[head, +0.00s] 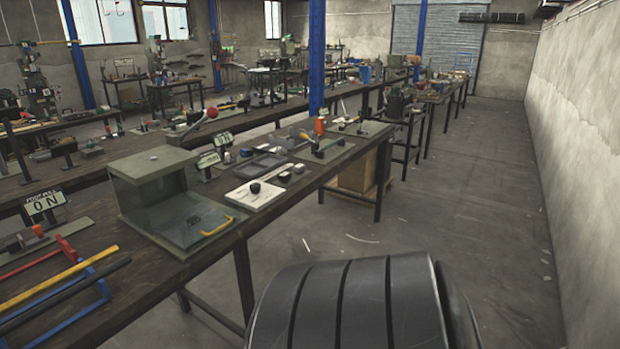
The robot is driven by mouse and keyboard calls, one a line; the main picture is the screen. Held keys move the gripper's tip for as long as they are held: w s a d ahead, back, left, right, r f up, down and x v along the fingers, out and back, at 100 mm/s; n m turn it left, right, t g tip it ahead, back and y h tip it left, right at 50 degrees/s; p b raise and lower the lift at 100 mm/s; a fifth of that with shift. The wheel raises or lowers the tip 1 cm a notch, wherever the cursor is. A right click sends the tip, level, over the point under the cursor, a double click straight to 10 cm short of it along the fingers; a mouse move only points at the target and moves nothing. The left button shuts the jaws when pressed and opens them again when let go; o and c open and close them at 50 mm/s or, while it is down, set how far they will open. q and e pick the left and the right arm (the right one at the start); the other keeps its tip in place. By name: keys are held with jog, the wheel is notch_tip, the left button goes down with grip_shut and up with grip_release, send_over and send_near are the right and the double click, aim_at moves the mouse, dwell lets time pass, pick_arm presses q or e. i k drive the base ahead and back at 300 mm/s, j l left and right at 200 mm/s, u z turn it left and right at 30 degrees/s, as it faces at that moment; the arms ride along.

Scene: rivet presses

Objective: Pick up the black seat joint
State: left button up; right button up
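A small black round piece (255,187) sits on a white board (256,197) on the long dark workbench. It may be the black seat joint, but it is too small to tell. Other small dark pieces (284,176) lie just behind it. Neither of my grippers is in view. A large dark ribbed part of my own body fills the bottom centre of the head view, well apart from the bench pieces.
A green box-shaped press (150,172) with a clear front plate and yellow handle stands left of the board. Red, yellow, black and blue frames (60,290) lie at lower left. An "ON" sign (44,202) stands behind them. The floor (450,215) at right is open, bounded by a wall.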

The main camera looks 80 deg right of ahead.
aim_at(285, 176)
jog(key=z, duration=2.4)
jog(key=i+l, duration=0.7)
jog(key=i+l+u, duration=0.05)
